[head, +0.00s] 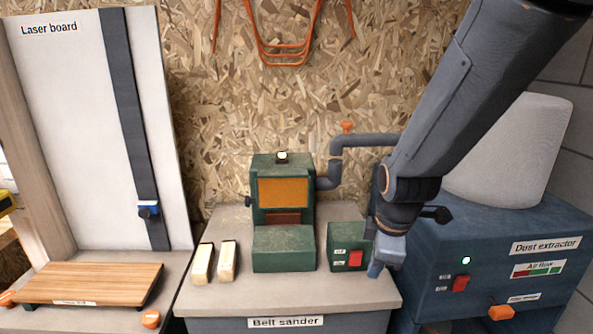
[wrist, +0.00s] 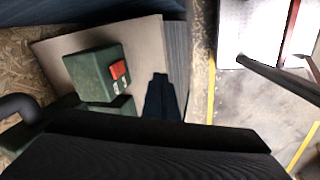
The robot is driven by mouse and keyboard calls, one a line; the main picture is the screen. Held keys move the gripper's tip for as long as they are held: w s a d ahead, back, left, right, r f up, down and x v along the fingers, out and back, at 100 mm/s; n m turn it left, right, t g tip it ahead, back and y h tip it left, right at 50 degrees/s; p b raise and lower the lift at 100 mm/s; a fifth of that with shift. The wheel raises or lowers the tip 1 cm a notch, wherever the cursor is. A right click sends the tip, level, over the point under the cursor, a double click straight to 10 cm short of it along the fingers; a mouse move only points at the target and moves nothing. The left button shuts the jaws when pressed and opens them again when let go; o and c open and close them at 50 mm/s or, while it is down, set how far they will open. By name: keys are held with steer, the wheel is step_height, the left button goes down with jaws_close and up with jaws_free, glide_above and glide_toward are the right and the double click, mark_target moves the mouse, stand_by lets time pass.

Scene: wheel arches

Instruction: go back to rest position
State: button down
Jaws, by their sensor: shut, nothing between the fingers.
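My gripper (head: 376,268) is shut and empty. In the head view it points down at the right end of the belt sander's bench top, close beside the green switch box (head: 340,246) with its red switch (head: 355,258). The arm comes in from the upper right. In the wrist view my gripper (wrist: 160,82) shows as dark shut fingers near the middle, to the right of the green switch box (wrist: 95,75) and its red switch (wrist: 119,70). I cannot tell whether the fingertips touch the bench.
The green belt sander (head: 284,240) stands mid-bench, with two wooden blocks (head: 214,263) to its left. A grey pipe (head: 365,140) runs behind my arm. The blue dust extractor (head: 500,260) stands at the right. A laser board (head: 75,120) stands at the left.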

steer(key=s+f+m+g, duration=0.2)
steer(key=s+m, duration=0.6)
steer(key=m, duration=0.6)
steer(key=shift+s+f+m, duration=0.15)
steer(key=shift+s+m, duration=0.1)
steer(key=shift+m, duration=0.15)
